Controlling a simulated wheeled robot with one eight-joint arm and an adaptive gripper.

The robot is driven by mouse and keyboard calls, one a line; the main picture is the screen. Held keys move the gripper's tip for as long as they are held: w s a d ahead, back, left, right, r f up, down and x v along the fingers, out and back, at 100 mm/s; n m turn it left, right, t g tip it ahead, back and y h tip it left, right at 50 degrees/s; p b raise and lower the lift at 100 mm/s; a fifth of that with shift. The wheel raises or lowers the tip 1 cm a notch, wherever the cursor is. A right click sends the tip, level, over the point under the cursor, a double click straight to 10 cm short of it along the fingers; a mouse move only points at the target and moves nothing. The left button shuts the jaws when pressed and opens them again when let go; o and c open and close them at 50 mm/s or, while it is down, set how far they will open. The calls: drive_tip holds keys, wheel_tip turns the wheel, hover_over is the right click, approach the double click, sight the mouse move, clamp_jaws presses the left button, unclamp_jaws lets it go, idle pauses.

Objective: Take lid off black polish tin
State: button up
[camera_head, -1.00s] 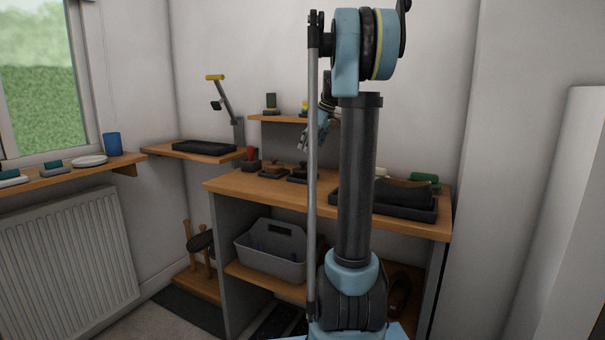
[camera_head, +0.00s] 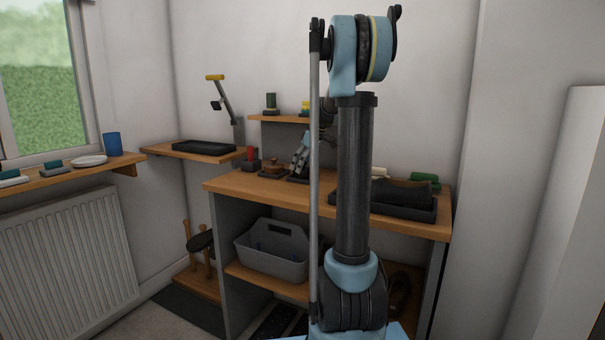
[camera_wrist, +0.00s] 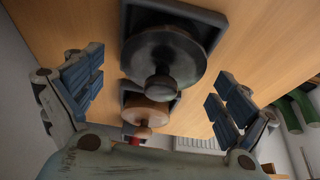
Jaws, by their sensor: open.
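The black polish tin (camera_wrist: 160,48) shows in the wrist view as a dark round tin in a dark square holder, with a grey knob (camera_wrist: 161,87) standing up from its lid. My gripper (camera_wrist: 158,78) is open, with one blue-padded finger on each side of the tin and clear space between the pads and the lid. In the head view my gripper (camera_head: 302,160) is low over the bench top at the tin's place and hides most of the tin. The lid appears to be on the tin.
A brown tin (camera_head: 272,169) and a red-topped item (camera_head: 251,157) stand in a row to the left on the bench (camera_head: 310,203). A black tray (camera_head: 405,212) with a dark boot lies to the right. A small shelf (camera_head: 270,119) is behind.

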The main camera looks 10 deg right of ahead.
drive_tip(key=c, duration=0.9)
